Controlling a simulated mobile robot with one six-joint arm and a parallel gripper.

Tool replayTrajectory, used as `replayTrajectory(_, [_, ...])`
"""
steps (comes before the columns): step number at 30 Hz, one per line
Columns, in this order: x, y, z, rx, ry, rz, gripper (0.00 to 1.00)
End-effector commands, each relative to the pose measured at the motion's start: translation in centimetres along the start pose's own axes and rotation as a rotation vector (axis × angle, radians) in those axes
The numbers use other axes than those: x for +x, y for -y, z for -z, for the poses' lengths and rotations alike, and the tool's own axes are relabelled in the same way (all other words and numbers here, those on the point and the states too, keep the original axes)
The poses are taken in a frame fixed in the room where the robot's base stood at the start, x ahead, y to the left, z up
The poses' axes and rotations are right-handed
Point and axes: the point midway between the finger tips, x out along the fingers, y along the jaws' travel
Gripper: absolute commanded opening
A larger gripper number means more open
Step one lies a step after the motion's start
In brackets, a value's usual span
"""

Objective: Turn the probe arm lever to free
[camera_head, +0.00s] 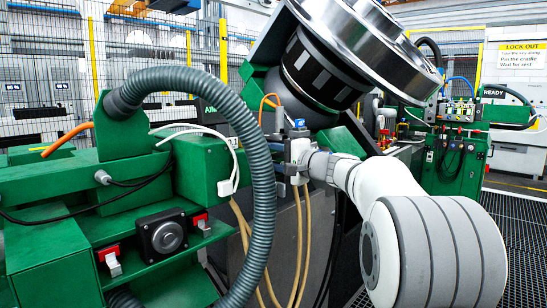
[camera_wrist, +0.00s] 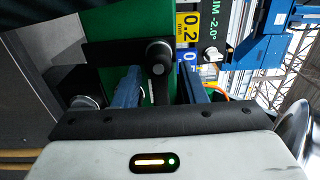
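In the wrist view a black lever with a rounded end (camera_wrist: 159,62) stands in front of a black plate on a green housing. I take it to be the probe arm lever. My gripper (camera_wrist: 158,72) has its two blue fingers apart, one on each side of the lever. A gap shows on both sides, so I see no grip on it. In the head view my gripper (camera_head: 297,142) is beside the green machine, below the large steel wheel (camera_head: 370,42). The lever cannot be made out there, and its free marking is not readable in either view.
A thick grey hose (camera_head: 262,170) arches close to the left of my arm. Green housings with a black knob (camera_head: 166,236) and red-and-white switches (camera_head: 112,262) fill the left.

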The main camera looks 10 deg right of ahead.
Motion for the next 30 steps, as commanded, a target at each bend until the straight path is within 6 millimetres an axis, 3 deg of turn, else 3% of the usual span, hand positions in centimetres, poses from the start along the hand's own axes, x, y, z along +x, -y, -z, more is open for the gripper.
replayTrajectory(15, [-7.2, 0.1, 0.1, -0.001, -0.003, 0.001, 0.38])
replayTrajectory(30, [-7.8, 0.0, 0.0, -0.001, -0.001, 0.001, 0.38])
